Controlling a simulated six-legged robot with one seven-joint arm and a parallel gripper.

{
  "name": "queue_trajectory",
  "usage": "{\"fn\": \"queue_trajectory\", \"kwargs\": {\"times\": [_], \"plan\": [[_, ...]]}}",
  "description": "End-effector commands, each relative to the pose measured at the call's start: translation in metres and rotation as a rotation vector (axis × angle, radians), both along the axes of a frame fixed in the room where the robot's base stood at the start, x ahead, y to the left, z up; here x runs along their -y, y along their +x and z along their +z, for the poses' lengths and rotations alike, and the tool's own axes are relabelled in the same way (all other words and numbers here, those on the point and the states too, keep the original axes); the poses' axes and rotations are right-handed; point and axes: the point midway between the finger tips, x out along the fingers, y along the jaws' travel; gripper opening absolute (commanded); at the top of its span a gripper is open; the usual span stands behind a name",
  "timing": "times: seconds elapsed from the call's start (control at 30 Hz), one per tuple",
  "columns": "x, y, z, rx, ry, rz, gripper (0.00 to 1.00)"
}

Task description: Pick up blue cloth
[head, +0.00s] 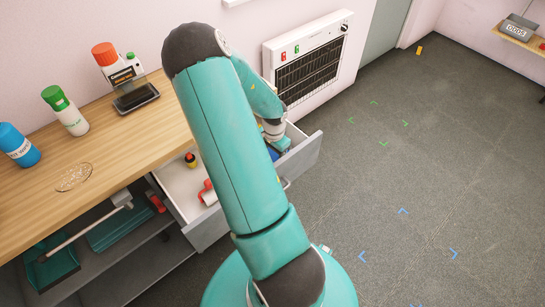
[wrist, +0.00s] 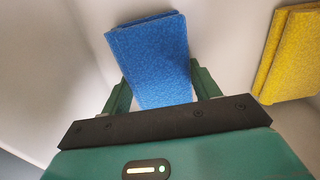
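The blue cloth (wrist: 150,60) is a folded, thick rectangle lying in the white open drawer. In the wrist view it stands between the two green fingers of my gripper (wrist: 162,88), one finger at each long side. The fingers are spread about as wide as the cloth and look open. Whether they touch its edges I cannot tell. In the head view my gripper (head: 281,145) is down inside the far end of the drawer, and my arm hides most of the cloth.
A yellow cloth (wrist: 288,55) lies to the right in the wrist view. The drawer (head: 304,160) also holds a red-and-white item (head: 207,193) and a small dark bottle (head: 190,160). Bottles stand on the wooden counter (head: 110,150). The floor at right is clear.

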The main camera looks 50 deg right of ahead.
Motion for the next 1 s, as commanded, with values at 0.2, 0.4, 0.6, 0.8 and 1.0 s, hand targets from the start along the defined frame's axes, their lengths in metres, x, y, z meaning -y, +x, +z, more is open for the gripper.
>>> {"fn": "queue_trajectory", "kwargs": {"times": [0.2,0.4,0.6,0.8,1.0], "plan": [[0.000,0.000,0.000,0.000,0.000,0.000,0.39],[0.000,0.001,0.005,0.002,-0.001,0.000,0.39],[0.000,0.002,0.036,0.005,-0.003,0.002,0.39],[0.000,0.001,0.077,0.004,-0.002,0.002,0.39],[0.000,0.001,0.099,0.002,-0.001,0.000,0.39]]}}
